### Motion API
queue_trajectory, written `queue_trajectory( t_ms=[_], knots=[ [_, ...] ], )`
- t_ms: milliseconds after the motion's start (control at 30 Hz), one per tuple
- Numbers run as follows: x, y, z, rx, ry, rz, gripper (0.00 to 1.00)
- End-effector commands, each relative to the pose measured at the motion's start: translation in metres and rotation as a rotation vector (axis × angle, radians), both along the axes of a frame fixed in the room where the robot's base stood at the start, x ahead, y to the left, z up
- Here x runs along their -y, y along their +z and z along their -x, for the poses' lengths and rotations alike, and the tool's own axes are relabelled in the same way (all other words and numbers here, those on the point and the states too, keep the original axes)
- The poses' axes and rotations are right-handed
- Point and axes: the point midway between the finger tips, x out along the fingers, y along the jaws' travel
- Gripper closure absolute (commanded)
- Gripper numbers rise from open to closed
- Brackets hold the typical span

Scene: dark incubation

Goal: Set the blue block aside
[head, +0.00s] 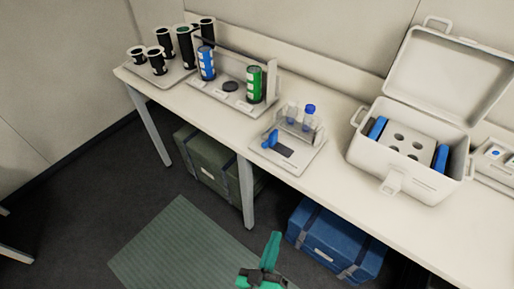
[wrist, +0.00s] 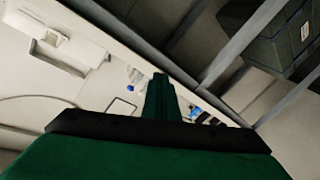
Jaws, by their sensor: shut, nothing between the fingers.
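Several blue things could be the block. A small blue piece (head: 271,139) sits on a white stand (head: 283,163) at the middle of the bench. A blue slab (head: 377,128) stands at the left inside the open white cool box (head: 391,168), and another blue slab (head: 441,158) stands at its right. My green gripper (head: 273,243) is at the bottom of the head view, in front of the bench and apart from everything on it. In the wrist view my gripper (wrist: 160,86) is shut and empty, with the bench beyond it.
A blue cylinder (head: 206,63) and a green cylinder (head: 254,84) stand in a rack. Several black containers (head: 165,42) stand far left. Blue-capped bottles (head: 309,114) stand behind the small blue piece. Below the bench are a green case (head: 209,163) and a blue case (head: 333,240).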

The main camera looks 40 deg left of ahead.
Motion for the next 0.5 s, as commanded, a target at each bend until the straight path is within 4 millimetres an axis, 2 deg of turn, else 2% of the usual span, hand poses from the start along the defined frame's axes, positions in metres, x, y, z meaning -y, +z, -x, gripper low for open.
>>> queue_trajectory(
  t_ms=[33,200,500],
  knots=[
    [-0.014,0.004,-0.010,0.028,0.024,0.030,1.00],
    [-0.056,0.017,-0.038,0.117,0.084,0.144,1.00],
    [-0.135,0.056,-0.077,0.298,0.151,0.331,1.00]
  ],
)
